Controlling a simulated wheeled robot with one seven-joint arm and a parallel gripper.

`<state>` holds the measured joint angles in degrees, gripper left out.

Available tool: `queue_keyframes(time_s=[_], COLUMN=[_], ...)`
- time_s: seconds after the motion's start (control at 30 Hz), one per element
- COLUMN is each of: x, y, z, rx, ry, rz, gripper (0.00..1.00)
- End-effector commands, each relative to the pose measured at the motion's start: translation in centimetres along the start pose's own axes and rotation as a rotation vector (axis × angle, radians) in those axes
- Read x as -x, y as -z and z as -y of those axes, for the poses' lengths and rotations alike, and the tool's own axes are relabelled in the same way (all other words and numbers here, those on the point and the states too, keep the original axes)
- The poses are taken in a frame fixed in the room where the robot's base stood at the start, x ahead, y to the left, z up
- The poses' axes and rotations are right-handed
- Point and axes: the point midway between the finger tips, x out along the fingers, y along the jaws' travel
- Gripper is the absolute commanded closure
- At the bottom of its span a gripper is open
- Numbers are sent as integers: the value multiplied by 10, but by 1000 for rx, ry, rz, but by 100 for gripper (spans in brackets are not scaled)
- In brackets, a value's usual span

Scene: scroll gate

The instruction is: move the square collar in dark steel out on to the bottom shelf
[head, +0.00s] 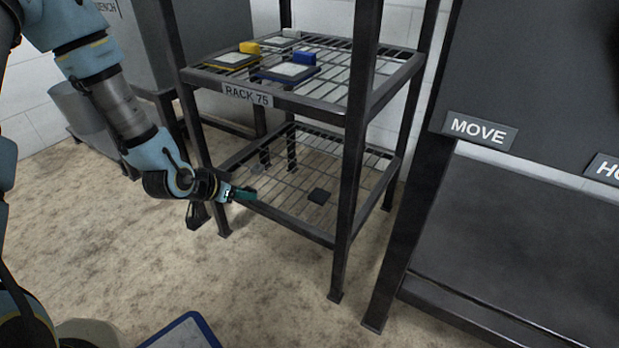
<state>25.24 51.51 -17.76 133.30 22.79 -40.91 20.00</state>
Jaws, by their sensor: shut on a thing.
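My gripper (229,193) is at the front left edge of the rack's bottom shelf (285,228), pointing right. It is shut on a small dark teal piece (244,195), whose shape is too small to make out.
The rack's upper shelf (330,106), labelled RACK 75, holds flat trays with a yellow block (250,47) and a blue block (304,58). Dark posts (357,140) frame the rack. A blue-edged tray (185,334) shows at bottom.

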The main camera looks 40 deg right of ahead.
Motion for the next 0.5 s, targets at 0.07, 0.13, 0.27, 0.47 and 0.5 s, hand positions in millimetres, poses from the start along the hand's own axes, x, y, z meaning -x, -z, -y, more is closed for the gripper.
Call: queue_keyframes(time_s=[0.07,0.13,0.27,0.47,0.5], x=[-6,-11,-28,-66,-74], y=[-2,2,19,54,61], z=[-3,-4,-6,-6,-6], rx=[-9,-14,-15,-15,-14], ry=[-7,-10,-11,-11,-10], rz=[-2,-3,-6,-6,-6], gripper=[100,100,100,100,100])
